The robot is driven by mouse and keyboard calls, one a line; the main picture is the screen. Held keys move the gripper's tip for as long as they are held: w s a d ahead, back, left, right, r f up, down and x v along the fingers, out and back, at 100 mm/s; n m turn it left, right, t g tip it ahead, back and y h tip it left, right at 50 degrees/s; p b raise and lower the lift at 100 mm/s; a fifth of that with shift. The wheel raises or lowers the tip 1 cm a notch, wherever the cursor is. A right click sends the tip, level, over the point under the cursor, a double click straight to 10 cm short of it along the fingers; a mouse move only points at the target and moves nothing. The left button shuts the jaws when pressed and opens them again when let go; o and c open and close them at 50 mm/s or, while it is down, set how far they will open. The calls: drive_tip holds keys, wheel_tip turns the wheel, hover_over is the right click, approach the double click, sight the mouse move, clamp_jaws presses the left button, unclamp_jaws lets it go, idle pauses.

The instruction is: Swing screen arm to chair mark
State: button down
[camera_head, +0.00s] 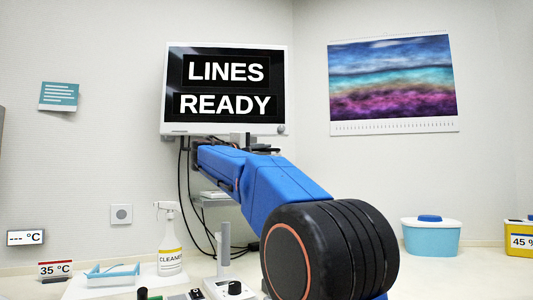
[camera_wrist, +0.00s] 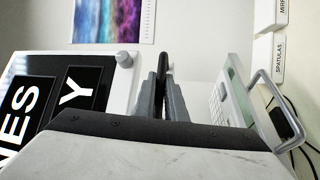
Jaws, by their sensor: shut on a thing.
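The white-framed screen (camera_head: 225,137) reads "LINES READY" and faces me on the left wall side. It also shows turned on its side at the left of the wrist view (camera_wrist: 112,88). My gripper (camera_wrist: 163,98) is just below the screen's lower edge, its fingers shut on a thin dark handle (camera_wrist: 165,62). In the head view my blue arm hides most of the gripper, the handle and the screen arm behind. I cannot make out a chair mark in either view.
Black cables (camera_head: 186,190) hang below the screen. A spray bottle (camera_head: 170,255), a blue-and-white tray (camera_head: 112,275) and a small stand (camera_head: 224,250) are on the counter at left. A teal tub (camera_head: 431,238) stands at right. A keypad unit (camera_wrist: 222,100) is close beside my gripper.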

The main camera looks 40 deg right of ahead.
drive_tip(key=shift+s+a+m+g, duration=0.25)
drive_tip(key=shift+s+a+g, duration=0.2)
drive_tip(key=shift+a, duration=0.35)
drive_tip(key=shift+s+a+m+g, duration=0.3)
drive_tip(key=shift+s+a+g, duration=0.15)
drive_tip(key=shift+a, duration=0.4)
drive_tip(key=shift+s+a+m+g, duration=0.25)
drive_tip(key=shift+s+a+g, duration=0.2)
drive_tip(key=shift+a, duration=0.35)
drive_tip(key=c, duration=1.8)
unclamp_jaws()
drive_tip(key=shift+w, duration=0.1)
drive_tip(key=shift+a, duration=0.1)
drive_tip(key=a, duration=0.5)
drive_tip(key=a+f, duration=0.1)
drive_tip(key=a, duration=0.5)
drive_tip(key=a+f, duration=0.1)
drive_tip(key=a, duration=0.5)
drive_tip(key=shift+w+f, duration=0.15)
drive_tip(key=shift+f, duration=0.1)
